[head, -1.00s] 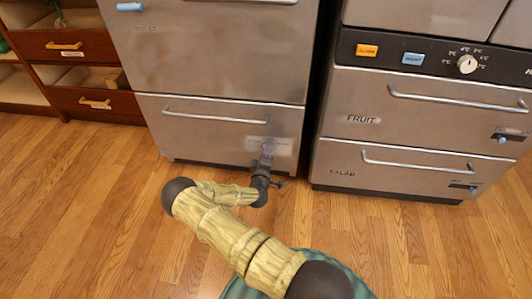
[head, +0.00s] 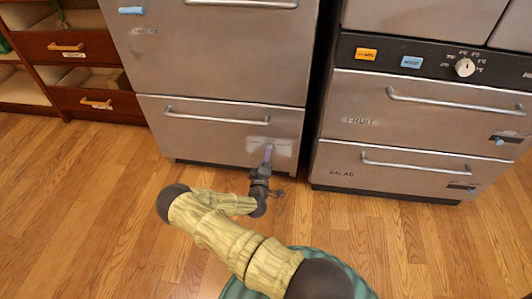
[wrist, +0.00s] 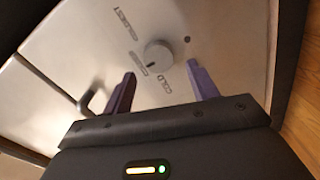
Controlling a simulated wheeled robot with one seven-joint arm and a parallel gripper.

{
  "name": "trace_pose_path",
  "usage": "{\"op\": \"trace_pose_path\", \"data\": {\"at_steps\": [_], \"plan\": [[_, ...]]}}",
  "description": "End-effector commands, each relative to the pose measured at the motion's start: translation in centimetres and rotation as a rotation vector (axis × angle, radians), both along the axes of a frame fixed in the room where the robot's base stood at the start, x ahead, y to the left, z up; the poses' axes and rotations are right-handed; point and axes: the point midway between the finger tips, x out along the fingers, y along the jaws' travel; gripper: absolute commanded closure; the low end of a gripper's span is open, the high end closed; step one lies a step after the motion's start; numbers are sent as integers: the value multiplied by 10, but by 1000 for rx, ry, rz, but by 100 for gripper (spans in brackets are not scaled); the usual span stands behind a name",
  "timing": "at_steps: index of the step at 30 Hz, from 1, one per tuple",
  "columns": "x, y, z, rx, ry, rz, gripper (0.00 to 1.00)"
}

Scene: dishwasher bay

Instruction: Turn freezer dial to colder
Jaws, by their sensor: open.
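A round grey dial (wrist: 158,54) sits on the metal front of the lower left drawer (head: 215,122). In the wrist view a dark mark shows at its lower-left edge. In the head view my gripper (head: 268,150) points at the drawer's right end, where the dial is too small to make out.
A bar handle (head: 215,117) runs along the drawer's top. To the right, another unit has a control panel (head: 435,58) with its own white dial (head: 465,67) above FRUIT and SALAD drawers. Wooden drawers (head: 85,75) stand at the left. The wood floor in front is mostly clear.

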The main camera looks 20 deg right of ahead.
Motion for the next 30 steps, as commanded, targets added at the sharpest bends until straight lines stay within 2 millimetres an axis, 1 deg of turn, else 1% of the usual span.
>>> {"op": "trace_pose_path", "data": {"at_steps": [1, 3, 15, 18, 21, 23, 30], "plan": [[-9, 7, 4, -1, 3, 1, 41], [-21, 14, 4, -1, 4, 2, 41], [-87, 59, 3, 0, 3, 3, 41], [-101, 69, 2, 0, 3, 3, 41], [-110, 74, 1, -1, 3, 1, 41], [-113, 76, 1, -2, 1, 1, 41], [-115, 77, 0, -1, 0, 1, 41]]}}
